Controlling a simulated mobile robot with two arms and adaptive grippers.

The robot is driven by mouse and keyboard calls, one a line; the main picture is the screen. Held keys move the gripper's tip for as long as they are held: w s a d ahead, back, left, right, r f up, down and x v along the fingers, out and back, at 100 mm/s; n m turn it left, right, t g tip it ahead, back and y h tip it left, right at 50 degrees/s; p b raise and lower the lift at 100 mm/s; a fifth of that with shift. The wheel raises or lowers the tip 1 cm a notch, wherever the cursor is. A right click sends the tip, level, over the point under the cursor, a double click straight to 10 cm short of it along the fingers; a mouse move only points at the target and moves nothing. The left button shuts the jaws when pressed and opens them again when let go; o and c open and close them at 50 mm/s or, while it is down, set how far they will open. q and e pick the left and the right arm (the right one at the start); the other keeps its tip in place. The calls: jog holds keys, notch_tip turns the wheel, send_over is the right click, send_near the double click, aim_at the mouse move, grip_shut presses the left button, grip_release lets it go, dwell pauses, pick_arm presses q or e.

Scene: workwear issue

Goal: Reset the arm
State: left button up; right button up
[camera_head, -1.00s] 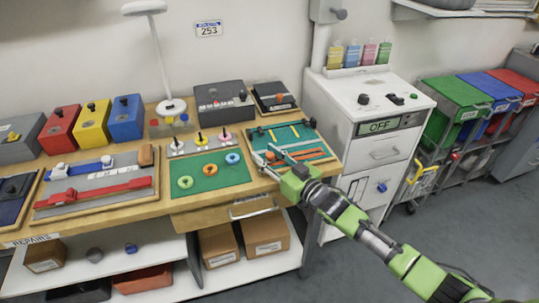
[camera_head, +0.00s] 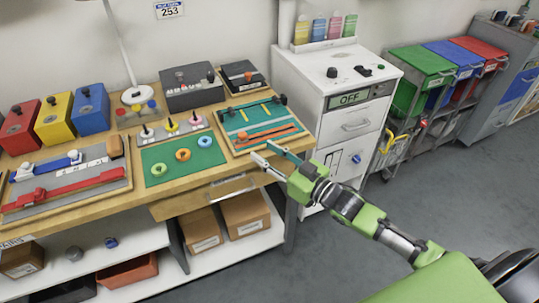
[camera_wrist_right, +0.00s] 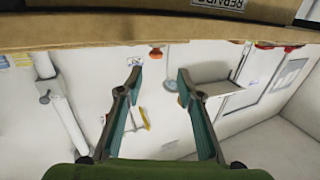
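My right gripper (camera_head: 274,158) is green and grey, with its arm coming in from the lower right in the head view. Its two fingers are spread and appear in front of the bench's front edge, just below the teal tool board (camera_head: 262,125). In the right wrist view the same gripper (camera_wrist_right: 160,78) has its fingers well apart with nothing between them. An orange-handled tool (camera_head: 262,134) lies on the teal board, apart from the fingers. My left gripper is not in view.
The wooden workbench (camera_head: 195,187) holds a green mat (camera_head: 207,155) with coloured rings and a panel with a red bar (camera_head: 75,189). A white cabinet (camera_head: 301,73) marked OFF stands right of it. Coloured bins (camera_head: 421,68) stand farther right. Grey floor (camera_head: 440,190) is open.

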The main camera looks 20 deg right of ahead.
jog(key=shift+s+d, duration=0.2)
jog(key=shift+s, duration=0.25)
